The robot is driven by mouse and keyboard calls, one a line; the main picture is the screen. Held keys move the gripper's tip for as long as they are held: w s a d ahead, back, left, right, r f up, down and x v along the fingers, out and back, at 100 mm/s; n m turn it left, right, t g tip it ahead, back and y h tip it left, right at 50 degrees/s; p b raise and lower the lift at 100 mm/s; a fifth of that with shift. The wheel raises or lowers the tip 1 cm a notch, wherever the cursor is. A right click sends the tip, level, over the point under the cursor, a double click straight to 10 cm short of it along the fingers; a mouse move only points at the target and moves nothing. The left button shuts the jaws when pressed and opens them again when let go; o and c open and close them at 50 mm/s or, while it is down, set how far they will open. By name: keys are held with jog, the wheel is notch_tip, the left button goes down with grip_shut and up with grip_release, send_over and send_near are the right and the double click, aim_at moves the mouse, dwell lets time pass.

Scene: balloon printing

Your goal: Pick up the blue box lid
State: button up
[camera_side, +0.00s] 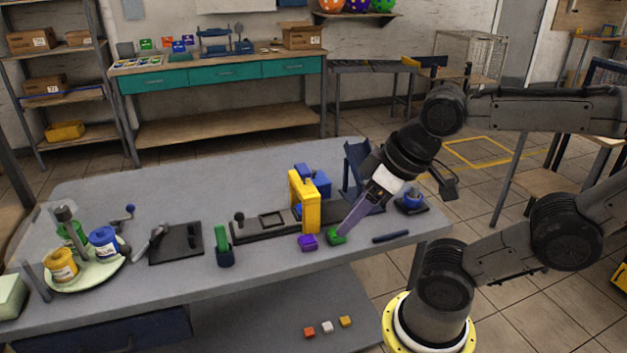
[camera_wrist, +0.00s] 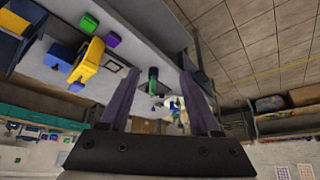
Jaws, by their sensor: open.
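Blue box-like parts (camera_side: 319,185) sit behind the yellow frame (camera_side: 305,200) in the side view; I cannot tell which is the lid. Blue parts (camera_wrist: 60,56) also show beside the yellow frame (camera_wrist: 88,64) at the left of the wrist view. My gripper (camera_side: 344,230) is tilted down to the left, to the right of the yellow frame, with its tips close to a green block (camera_side: 336,237); contact is unclear. In the wrist view my gripper (camera_wrist: 159,78) has its fingers apart, with nothing held between them.
A purple block (camera_side: 308,243) lies left of the green one. A dark blue stand (camera_side: 357,160) rises behind my gripper. A dark bar (camera_side: 391,236) lies near the table's front edge. A green-handled tool (camera_side: 222,240) and a plate with jars (camera_side: 112,275) stand farther left.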

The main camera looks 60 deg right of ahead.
jog(key=w+d+r+m, duration=0.2)
jog(key=w+r+m, duration=0.45)
jog(key=r, duration=0.45)
jog(key=w+d+r+m+g, duration=0.1)
jog(key=w+d+r+m, duration=0.15)
jog(key=w, duration=0.35)
jog(key=m+g, duration=0.5)
jog(key=m, duration=0.4)
send_over(314, 171)
notch_tip(314, 171, down, 18)
jog(key=f, duration=0.7)
jog(key=shift+a+f, duration=0.25)
jog(key=shift+f, duration=0.05)
jog(key=shift+w+d+f, duration=0.1)
jog(key=shift+d+f, duration=0.05)
jog(key=shift+f, duration=1.25)
jog(key=shift+d+f, duration=0.15)
jog(key=shift+f, duration=1.2)
grip_shut()
